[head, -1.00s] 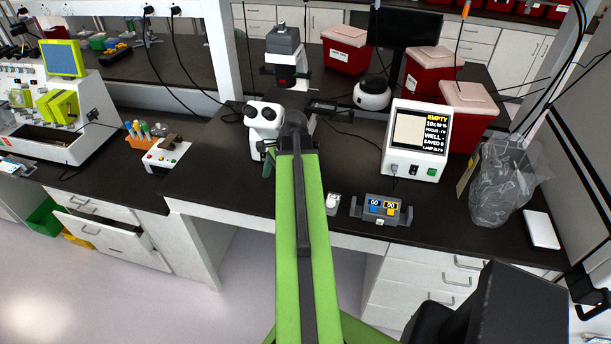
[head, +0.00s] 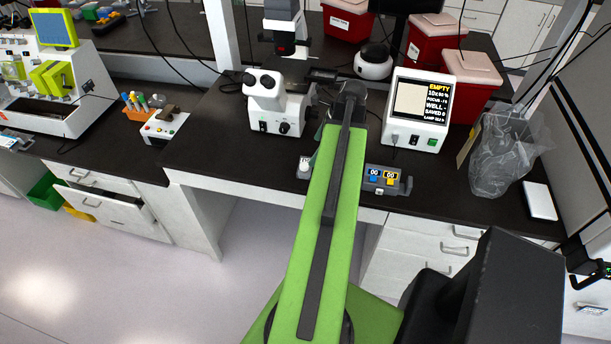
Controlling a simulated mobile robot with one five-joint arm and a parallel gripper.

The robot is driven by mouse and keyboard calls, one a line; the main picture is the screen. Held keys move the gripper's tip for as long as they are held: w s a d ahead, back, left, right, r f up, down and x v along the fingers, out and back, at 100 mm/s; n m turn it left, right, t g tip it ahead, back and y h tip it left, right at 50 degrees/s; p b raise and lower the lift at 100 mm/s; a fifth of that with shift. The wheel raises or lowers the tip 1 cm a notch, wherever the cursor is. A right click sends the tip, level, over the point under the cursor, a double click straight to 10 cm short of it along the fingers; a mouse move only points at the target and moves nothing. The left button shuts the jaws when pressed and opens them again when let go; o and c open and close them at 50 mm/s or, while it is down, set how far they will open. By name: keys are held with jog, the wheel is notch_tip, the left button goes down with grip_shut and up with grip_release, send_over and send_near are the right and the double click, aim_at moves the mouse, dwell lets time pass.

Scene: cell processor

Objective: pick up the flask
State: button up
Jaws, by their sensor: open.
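I cannot make out a flask in the head view. My green arm reaches forward over the black bench, and its far joint stands between the microscope and the white display unit. My gripper is hidden behind the arm. Only a thin teal-green sliver shows at the arm's left side, and I cannot tell what it is.
A white microscope (head: 280,105) stands left of the arm. A display unit (head: 418,108) reading EMPTY and a small two-display device (head: 383,180) are to the right. A clear plastic bag (head: 502,150), a white flat item (head: 541,200) and red bins (head: 465,85) stand further right.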

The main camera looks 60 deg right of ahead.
aim_at(305, 163)
jog(key=b+x, duration=0.7)
jog(key=x, duration=0.2)
jog(key=shift+w+a+f, duration=0.2)
jog(key=shift+w, duration=0.1)
jog(key=shift+r, duration=0.2)
jog(key=c, duration=1.3)
